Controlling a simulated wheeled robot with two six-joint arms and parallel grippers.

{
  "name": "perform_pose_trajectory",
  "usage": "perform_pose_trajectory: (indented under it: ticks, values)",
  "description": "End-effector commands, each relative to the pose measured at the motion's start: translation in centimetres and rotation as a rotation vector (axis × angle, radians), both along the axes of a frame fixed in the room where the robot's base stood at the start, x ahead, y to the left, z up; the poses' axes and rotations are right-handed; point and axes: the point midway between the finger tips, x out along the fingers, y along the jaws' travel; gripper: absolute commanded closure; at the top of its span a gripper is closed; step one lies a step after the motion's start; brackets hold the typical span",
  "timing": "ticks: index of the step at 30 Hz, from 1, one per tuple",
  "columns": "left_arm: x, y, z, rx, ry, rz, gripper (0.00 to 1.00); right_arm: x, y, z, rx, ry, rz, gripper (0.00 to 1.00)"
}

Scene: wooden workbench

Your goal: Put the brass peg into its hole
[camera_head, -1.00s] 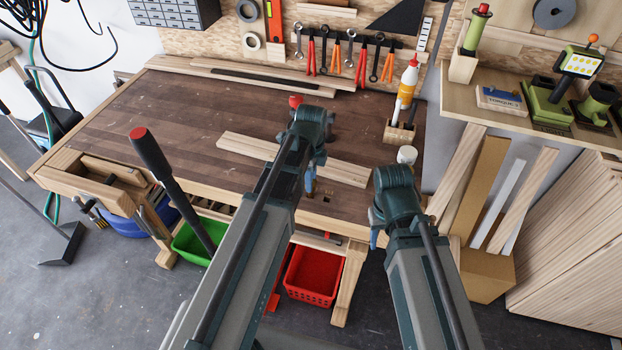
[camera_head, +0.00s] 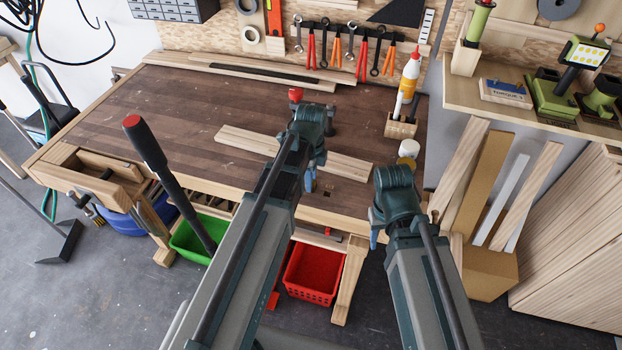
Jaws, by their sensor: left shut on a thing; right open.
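My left gripper (camera_head: 309,182) is over the front part of the wooden workbench (camera_head: 185,120), right of the middle, with its fingers pointing down. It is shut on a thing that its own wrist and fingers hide. I cannot make out the brass peg. A small dark square opening (camera_head: 328,195) shows in the bench top near the front edge, just right of the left gripper; I cannot tell whether it is the peg's hole. My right gripper (camera_head: 376,238) is open, in front of the bench's right front corner, mostly hidden by its own wrist.
A pale board (camera_head: 245,139) lies on the bench behind the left gripper. A small jar (camera_head: 408,149) and a wooden holder with a glue bottle (camera_head: 409,75) stand at the right. A red basket (camera_head: 313,272) and a green bin (camera_head: 190,240) are below.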

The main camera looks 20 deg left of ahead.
Motion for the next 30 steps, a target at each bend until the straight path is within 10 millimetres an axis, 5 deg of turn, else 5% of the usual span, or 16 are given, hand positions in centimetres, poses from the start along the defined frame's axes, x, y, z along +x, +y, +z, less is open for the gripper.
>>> perform_pose_trajectory:
  ticks: [10, 11, 16, 30]
  values:
    - [0.0, 0.0, -0.31, 0.0, 0.0, 0.0, 1.0, 0.0, 0.0, -0.31, 0.0, 0.0, 0.0, 0.5]
    - [0.0, 0.0, -0.31, 0.0, 0.0, 0.0, 0.6, 0.0, 0.0, -0.31, 0.0, 0.0, 0.0, 0.5]
    - [0.0, 0.0, -0.31, 0.0, 0.0, 0.0, 0.29, 0.0, 0.0, -0.31, 0.0, 0.0, 0.0, 0.5]
    - [0.0, 0.0, 0.24, 0.0, 0.0, 0.0, 0.28, 0.0, 0.0, 0.24, 0.0, 0.0, 0.0, 0.5]
